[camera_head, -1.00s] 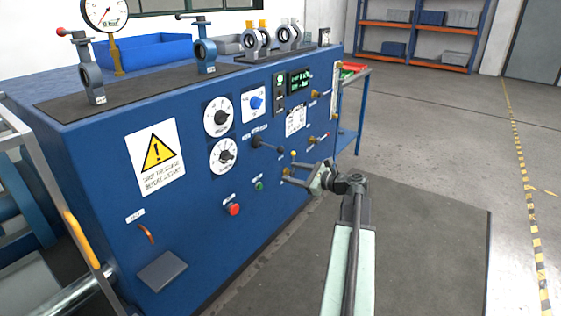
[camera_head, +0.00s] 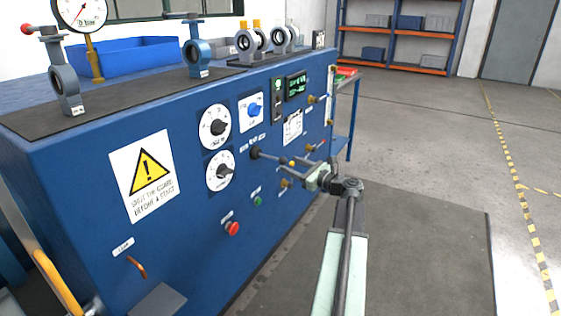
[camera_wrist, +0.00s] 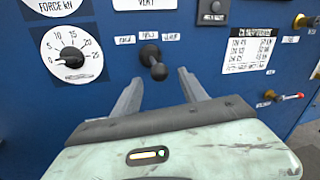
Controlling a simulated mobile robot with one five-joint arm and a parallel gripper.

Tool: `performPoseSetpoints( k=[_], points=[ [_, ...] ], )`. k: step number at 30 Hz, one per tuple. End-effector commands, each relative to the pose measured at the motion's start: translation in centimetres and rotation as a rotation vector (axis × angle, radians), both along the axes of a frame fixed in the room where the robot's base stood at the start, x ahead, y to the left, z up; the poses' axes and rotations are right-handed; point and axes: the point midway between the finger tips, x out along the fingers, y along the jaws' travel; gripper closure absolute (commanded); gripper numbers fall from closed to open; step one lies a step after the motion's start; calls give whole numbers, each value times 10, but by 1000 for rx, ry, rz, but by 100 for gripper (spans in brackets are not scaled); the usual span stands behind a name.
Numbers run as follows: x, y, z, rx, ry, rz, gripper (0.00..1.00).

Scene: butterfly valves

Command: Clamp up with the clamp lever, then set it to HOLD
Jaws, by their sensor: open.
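The lever with a black knob (camera_wrist: 153,62) stands out from the blue panel in the wrist view, under three small labels (camera_wrist: 147,37) too blurred to read surely. It also shows in the head view as a dark knob (camera_head: 255,153) right of the lower dial. It appears to be the clamp lever. My gripper (camera_wrist: 160,82) is open and empty. Its two fingers point at the panel, one on each side below the knob, with the knob beyond and between the tips. In the head view my gripper (camera_head: 287,167) is close to the panel; contact cannot be told.
A force dial (camera_wrist: 71,55) is left of the lever. A red-tipped lever (camera_wrist: 287,97) and a text plate (camera_wrist: 249,50) are to its right. A red button (camera_head: 232,228) and a green button (camera_head: 257,201) sit lower. The floor (camera_head: 430,150) at right is clear.

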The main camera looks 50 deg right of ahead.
Motion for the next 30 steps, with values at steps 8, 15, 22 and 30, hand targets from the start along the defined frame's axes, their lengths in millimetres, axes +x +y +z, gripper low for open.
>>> performPoseSetpoints(
  k=[8, 15, 22, 30],
  points=[
    [46, 2, 0, -1, 1, 3, 49],
    [52, 3, 0, -1, 1, 3, 49],
    [52, 4, 0, -1, 1, 4, 88],
    [53, 5, 0, -1, 0, 6, 100]
  ],
)
